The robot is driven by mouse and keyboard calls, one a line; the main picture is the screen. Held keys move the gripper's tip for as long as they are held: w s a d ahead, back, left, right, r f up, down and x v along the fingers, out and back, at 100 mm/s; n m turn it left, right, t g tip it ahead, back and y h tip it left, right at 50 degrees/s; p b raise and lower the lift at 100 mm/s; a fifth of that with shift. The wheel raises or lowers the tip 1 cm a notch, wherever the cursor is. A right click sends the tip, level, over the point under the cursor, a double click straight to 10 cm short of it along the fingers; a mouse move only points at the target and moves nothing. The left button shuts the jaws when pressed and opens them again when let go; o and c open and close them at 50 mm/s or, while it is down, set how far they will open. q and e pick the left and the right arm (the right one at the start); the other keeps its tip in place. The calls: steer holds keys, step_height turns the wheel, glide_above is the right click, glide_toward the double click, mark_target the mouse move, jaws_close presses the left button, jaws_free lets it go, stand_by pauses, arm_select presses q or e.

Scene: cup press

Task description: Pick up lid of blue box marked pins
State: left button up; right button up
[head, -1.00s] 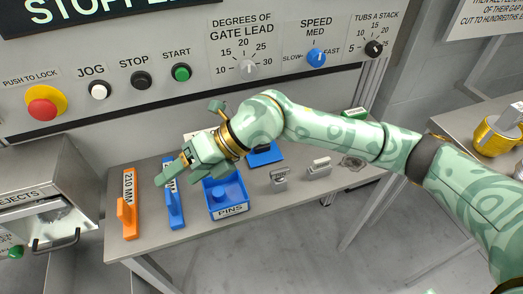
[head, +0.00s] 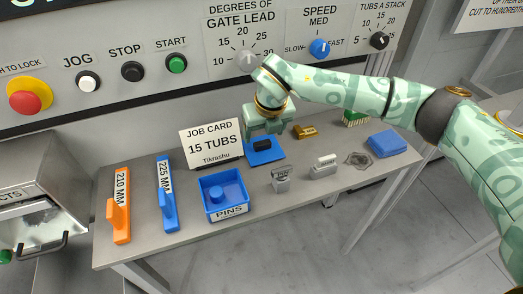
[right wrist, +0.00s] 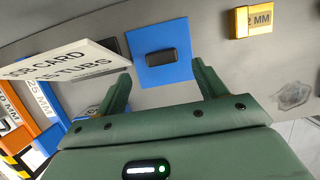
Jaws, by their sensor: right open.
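The open blue box marked PINS (head: 206,209) stands on the grey table, with a round blue post inside. A flat blue square lid with a black knob (head: 264,158) lies on the table behind it and to the right. The lid also shows in the right wrist view (right wrist: 147,72), flat, with its knob between the lines of my two fingers. My right gripper (head: 265,132) is over the lid, open and empty. In the right wrist view my right gripper (right wrist: 160,76) has its fingers on either side of the lid's near part. I cannot tell the remaining height. My left gripper is not in view.
The job card (head: 211,143) stands close left of the lid. A brass block (head: 305,131) lies to its right. Grey metal blocks (head: 281,179) stand in front. Orange (head: 121,205) and blue (head: 167,195) gauges lie left. A blue block (head: 387,143) lies far right.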

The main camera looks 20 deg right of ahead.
mark_target(263, 143)
steer(key=b+x, duration=0.3)
steer(key=x, duration=0.2)
steer(key=shift+d+f, duration=0.15)
steer(key=shift+f, duration=0.15)
steer(key=shift+r, duration=0.2)
steer(key=shift+c, duration=0.9)
steer(key=c, duration=0.9)
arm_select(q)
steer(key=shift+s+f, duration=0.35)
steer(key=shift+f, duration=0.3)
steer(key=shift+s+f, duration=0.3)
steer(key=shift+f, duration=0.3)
